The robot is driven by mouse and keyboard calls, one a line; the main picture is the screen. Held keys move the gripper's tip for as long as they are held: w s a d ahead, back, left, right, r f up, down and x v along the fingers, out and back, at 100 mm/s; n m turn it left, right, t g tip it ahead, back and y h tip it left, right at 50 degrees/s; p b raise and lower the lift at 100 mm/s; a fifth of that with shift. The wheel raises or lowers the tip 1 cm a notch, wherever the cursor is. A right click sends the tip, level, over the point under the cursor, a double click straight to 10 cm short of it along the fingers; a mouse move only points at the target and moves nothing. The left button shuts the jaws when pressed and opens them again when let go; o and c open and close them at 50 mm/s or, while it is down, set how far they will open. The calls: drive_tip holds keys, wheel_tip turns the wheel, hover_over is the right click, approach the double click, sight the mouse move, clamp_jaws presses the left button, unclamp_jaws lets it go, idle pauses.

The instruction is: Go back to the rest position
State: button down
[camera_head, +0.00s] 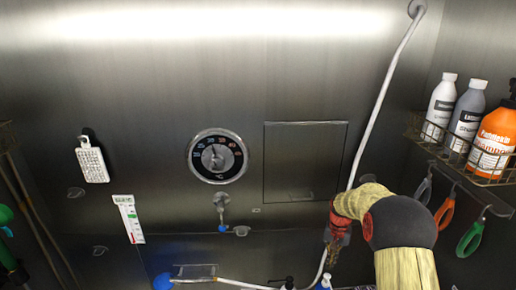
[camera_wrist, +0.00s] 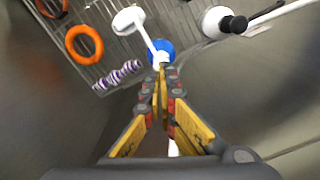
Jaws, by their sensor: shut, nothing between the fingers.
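My gripper (camera_wrist: 161,78) is shut and empty in the wrist view, its yellow fingers meeting in the middle. A blue round part on a white rod (camera_wrist: 160,50) shows just beyond the fingertips; I cannot tell if they touch. In the head view my gripper (camera_head: 334,240) hangs low right of centre, partly hidden by my arm, in front of the metal wall (camera_head: 300,90). A white hose (camera_head: 377,110) runs down close behind it.
A wire basket (camera_head: 431,148) with several bottles hangs at the right, above hooks with orange and green handles. A round gauge (camera_head: 217,156) and a closed panel (camera_head: 303,160) are on the wall. The wrist view shows a wire rack (camera_wrist: 110,45) and an orange ring (camera_wrist: 69,44).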

drive_tip(key=s+a+r+n+t+b, duration=0.1)
drive_tip(key=s+a+r+b, duration=0.3)
drive_tip(key=s, duration=0.8)
drive_tip(key=s+a+r+n+t+b, duration=0.2)
drive_tip(key=s+a+r+t+b, duration=0.1)
drive_tip(key=s, duration=1)
drive_tip(key=s+a+r+n+t+b, duration=0.1)
drive_tip(key=s+a+r+b, duration=0.5)
drive_tip(key=s, duration=0.6)
drive_tip(key=shift+s+a+r+n+t, duration=0.15)
drive_tip(key=shift+a+r+n+t, duration=0.2)
drive_tip(key=shift+r+n, duration=0.35)
drive_tip(key=shift+d, duration=0.1)
drive_tip(key=shift+d, duration=0.15)
